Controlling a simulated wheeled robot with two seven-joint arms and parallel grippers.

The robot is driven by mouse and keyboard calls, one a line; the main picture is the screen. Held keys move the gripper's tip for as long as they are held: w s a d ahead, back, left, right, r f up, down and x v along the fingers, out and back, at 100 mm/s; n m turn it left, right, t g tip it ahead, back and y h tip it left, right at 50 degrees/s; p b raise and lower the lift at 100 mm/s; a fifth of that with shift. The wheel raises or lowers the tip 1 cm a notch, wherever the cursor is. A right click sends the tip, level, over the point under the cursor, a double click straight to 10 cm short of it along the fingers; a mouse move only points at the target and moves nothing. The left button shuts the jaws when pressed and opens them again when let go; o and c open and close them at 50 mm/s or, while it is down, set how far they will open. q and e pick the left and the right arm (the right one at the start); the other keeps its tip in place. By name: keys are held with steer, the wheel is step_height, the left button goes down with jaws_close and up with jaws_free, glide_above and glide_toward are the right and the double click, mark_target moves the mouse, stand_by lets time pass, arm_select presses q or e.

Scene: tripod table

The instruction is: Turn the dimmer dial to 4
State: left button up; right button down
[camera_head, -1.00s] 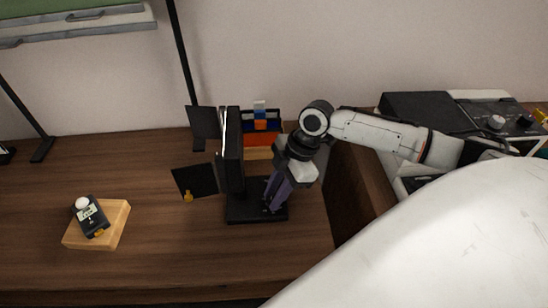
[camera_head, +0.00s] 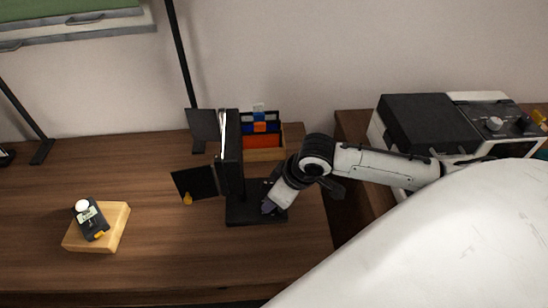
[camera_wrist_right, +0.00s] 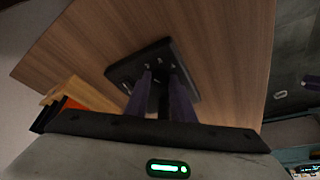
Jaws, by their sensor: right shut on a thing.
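The black base (camera_head: 240,215) of an upright black panel (camera_head: 231,150) lies on the wooden table. In the right wrist view the base (camera_wrist_right: 121,73) carries small white marks around the place where my fingers meet it. My right gripper (camera_head: 268,206) reaches down to the base from the right, tilted. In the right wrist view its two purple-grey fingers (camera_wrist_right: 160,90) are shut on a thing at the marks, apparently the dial. The fingers hide the dial, and its pointer and the numbers cannot be read. My left gripper is not in view.
A wooden organizer (camera_head: 264,155) with blue and orange parts stands behind the base. Black flaps (camera_head: 195,182) stick out left of the panel. A small black device with a white knob (camera_head: 82,205) sits on a wooden block (camera_head: 118,222). A large machine (camera_head: 430,122) stands right.

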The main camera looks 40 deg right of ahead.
steer(key=m, duration=0.1)
steer(key=m+h, duration=0.1)
steer(key=m, duration=0.2)
steer(key=shift+a+r+m+h, duration=0.1)
steer(key=shift+a+m+h, duration=0.15)
steer(key=shift+m+h, duration=0.15)
steer(key=shift+m, duration=0.3)
steer(key=c, duration=1.5)
jaws_free()
steer(key=v, duration=1)
steer(key=shift+s, duration=0.2)
